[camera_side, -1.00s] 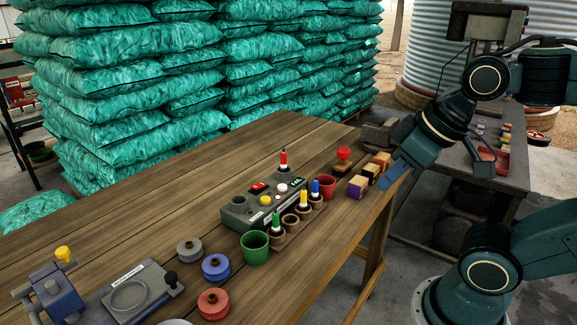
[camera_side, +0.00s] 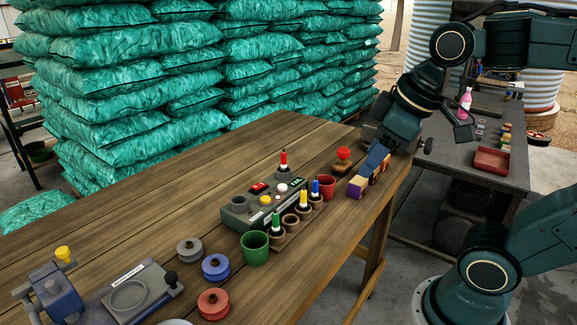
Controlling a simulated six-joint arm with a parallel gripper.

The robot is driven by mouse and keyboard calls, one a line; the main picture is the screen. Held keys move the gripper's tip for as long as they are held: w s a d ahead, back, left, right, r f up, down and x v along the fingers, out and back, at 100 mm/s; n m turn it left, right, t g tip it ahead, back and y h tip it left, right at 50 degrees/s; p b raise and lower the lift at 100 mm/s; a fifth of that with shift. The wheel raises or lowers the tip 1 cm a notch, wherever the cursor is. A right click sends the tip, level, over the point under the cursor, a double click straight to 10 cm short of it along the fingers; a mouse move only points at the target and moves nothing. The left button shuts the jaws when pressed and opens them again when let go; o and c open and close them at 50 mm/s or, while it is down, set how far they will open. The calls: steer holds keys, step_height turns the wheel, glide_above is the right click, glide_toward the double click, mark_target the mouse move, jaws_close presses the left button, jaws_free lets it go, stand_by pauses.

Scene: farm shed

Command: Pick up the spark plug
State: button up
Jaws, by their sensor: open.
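I cannot make out for sure which thing is the spark plug. A small upright piece with a red and white body (camera_side: 283,161) stands in the grey control box (camera_side: 235,213) at mid-table. Green (camera_side: 276,221), yellow (camera_side: 303,198) and blue (camera_side: 316,187) topped pieces stand in a row of small round holders in front of the box. My gripper (camera_side: 369,172) is open, low over the coloured blocks at the right end of the table, apart from these pieces. Its fingers partly hide the blocks, and I cannot tell if they touch.
A purple-sided block (camera_side: 355,189) and a red-knobbed stamp (camera_side: 343,155) sit beside my gripper. A red cup (camera_side: 327,187) and green cup (camera_side: 254,249) flank the holders. Knobbed discs (camera_side: 215,267) lie front left. The back left of the table (camera_side: 190,175) is clear.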

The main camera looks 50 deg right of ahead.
steer(key=w+d+r+n+g, duration=0.15)
steer(key=w+r+n, duration=0.3)
steer(key=w, duration=0.45)
steer(key=n+g, duration=0.4)
steer(key=n, duration=1)
glide_above(284, 152)
step_height(284, 152, down, 7)
steer(key=shift+d, duration=0.25)
steer(key=shift+w+f+t, duration=0.1)
steer(key=shift+t, duration=0.15)
steer(key=shift+f, duration=4.25)
steer(key=shift+f, duration=0.1)
steer(key=shift+f, duration=2.5)
